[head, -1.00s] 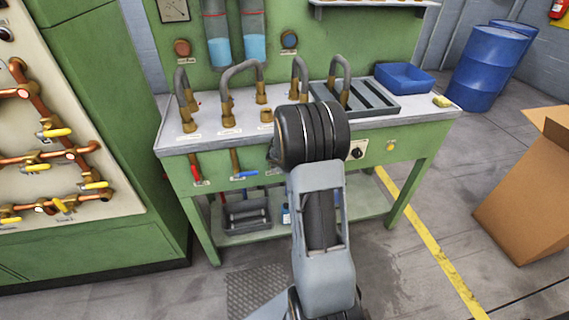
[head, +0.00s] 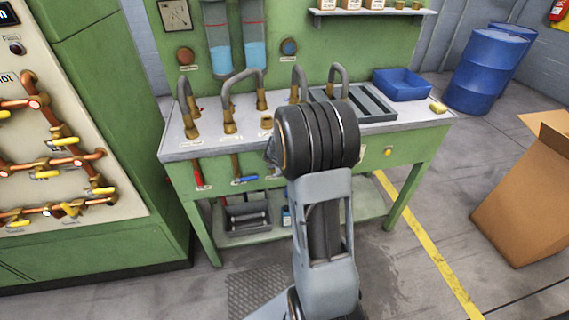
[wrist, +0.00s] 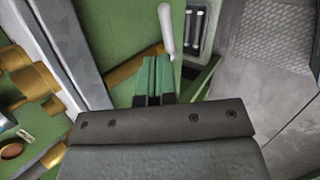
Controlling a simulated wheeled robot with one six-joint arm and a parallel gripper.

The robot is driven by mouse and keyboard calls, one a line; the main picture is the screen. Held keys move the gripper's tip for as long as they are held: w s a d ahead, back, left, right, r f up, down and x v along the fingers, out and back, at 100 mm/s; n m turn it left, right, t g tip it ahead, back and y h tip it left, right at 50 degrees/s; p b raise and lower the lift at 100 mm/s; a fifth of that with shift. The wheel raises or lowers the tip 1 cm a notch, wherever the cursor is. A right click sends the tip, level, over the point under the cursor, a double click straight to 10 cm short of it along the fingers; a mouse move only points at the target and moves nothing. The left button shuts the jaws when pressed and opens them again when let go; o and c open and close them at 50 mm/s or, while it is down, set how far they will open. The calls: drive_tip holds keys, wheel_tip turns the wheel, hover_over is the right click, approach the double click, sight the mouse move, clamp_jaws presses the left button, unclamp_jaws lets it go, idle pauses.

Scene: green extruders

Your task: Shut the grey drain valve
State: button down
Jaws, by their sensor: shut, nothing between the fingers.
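In the head view my black wrist hides the gripper and this lever. The red lever (head: 198,174) hangs down and the blue lever (head: 245,180) lies sideways on the bench front.
The green bench (head: 300,205) has bent hoses and brass fittings on its grey top, with a blue bin (head: 402,86) at right. A crate (head: 247,218) sits on its lower shelf. A pipe panel (head: 60,135) stands left, a cardboard box (head: 520,205) right. Floor between bench and box is clear.

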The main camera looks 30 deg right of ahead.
drive_tip(key=p+v, duration=0.2)
drive_tip(key=v, duration=0.6)
drive_tip(key=shift+a+r, duration=0.15)
drive_tip(key=shift+r, duration=0.05)
drive_tip(key=shift+s, duration=0.1)
drive_tip(key=s+a+m+g+y, duration=0.1)
drive_tip(key=s+a+m+g, duration=0.35)
drive_tip(key=s+m, duration=0.55)
drive_tip(key=s+a+r+m+t+y, duration=0.1)
drive_tip(key=s+a+r+m+y, duration=0.1)
drive_tip(key=a, duration=0.4)
drive_tip(key=s+a+r+m+t+y, duration=0.1)
drive_tip(key=s+a+r+m+y, duration=0.1)
drive_tip(key=s+a+r, duration=0.2)
drive_tip(key=a+r+p, duration=0.1)
drive_tip(key=a+r, duration=0.1)
drive_tip(key=a, duration=0.1)
drive_tip(key=shift+a+t, duration=0.2)
drive_tip(key=shift+t, duration=0.15)
drive_tip(key=shift+s+r, duration=0.1)
